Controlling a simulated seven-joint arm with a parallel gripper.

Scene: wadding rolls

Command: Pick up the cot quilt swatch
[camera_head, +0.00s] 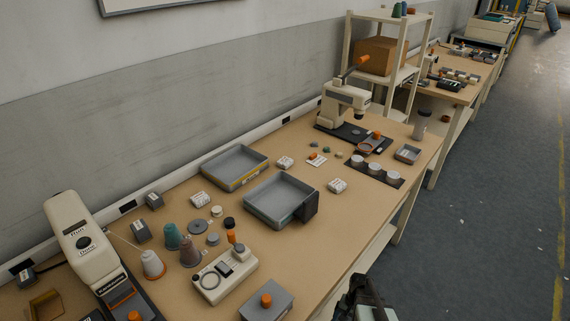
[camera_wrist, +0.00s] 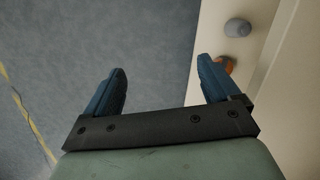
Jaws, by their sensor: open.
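My gripper (camera_wrist: 161,64) is open and empty in the wrist view, its two blue fingers wide apart above grey floor. In the head view the gripper (camera_head: 362,298) is at the bottom edge, off the front side of the table (camera_head: 330,235) and partly cut off. I cannot tell for certain which thing is the cot quilt swatch. White bundles lie on the table: one between the trays (camera_head: 285,162), one right of the front tray (camera_head: 337,186) and one at the left (camera_head: 200,199).
Two grey trays, one at the back (camera_head: 235,166) and one in front (camera_head: 280,198), stand mid-table. A press (camera_head: 345,105) is at the far end. Cones (camera_head: 189,251), a scale (camera_head: 225,275) and a cream machine (camera_head: 82,240) crowd the near left. The front right tabletop is clear.

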